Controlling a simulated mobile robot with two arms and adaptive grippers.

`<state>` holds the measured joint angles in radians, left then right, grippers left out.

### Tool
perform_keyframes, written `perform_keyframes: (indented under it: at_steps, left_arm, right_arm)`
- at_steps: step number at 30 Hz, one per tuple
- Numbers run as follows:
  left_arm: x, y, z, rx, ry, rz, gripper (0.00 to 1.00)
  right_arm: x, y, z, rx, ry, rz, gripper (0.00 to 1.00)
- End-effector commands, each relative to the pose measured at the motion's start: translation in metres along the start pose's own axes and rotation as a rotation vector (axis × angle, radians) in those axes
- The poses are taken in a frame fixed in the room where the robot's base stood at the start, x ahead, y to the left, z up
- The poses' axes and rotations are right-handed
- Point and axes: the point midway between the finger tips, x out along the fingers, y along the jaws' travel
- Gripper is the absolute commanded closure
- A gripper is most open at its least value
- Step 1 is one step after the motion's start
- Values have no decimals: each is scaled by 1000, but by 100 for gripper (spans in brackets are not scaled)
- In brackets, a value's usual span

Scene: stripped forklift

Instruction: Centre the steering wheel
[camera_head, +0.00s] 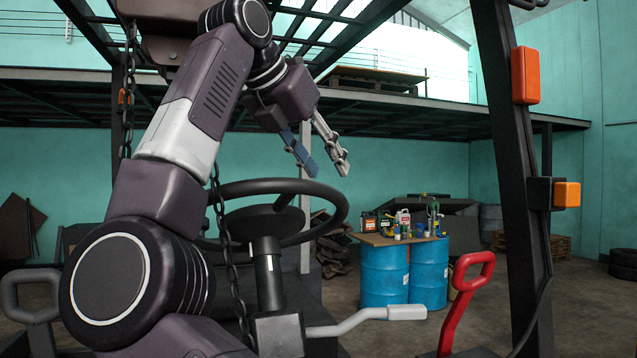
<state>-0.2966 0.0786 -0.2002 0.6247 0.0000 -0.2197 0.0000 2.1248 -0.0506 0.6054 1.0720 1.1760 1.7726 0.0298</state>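The black steering wheel (341,209) sits on its column (268,275) left of the picture's middle. Its left part is partly hidden behind my arm and a hanging chain. A spoke leads to the hub, but the wheel's exact turn is hard to tell.
A chain (226,255) hangs in front of the wheel. A grey-handled lever (372,316) and a red handle (463,300) stand right of the column. A dark post (507,150) rises at right. Blue barrels (428,272) carry a board with bottles behind.

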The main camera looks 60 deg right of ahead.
Motion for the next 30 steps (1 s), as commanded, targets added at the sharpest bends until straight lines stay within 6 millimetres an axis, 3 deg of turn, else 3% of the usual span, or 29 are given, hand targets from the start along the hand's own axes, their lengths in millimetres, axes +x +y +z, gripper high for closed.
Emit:
perform_keyframes:
  at_steps: [3,7,21,30]
  left_arm:
    - [-9,-5,2,2,-3,-5,60]
    - [-10,-8,4,3,-6,-8,60]
    - [-18,4,5,-2,-10,4,60]
    - [-19,3,5,-1,-10,4,60]
  right_arm:
    - [-12,3,-6,7,57,30,63]
    - [-11,5,-14,10,91,44,63]
    - [54,8,-20,11,94,42,63]
    - [63,8,-21,11,91,42,63]
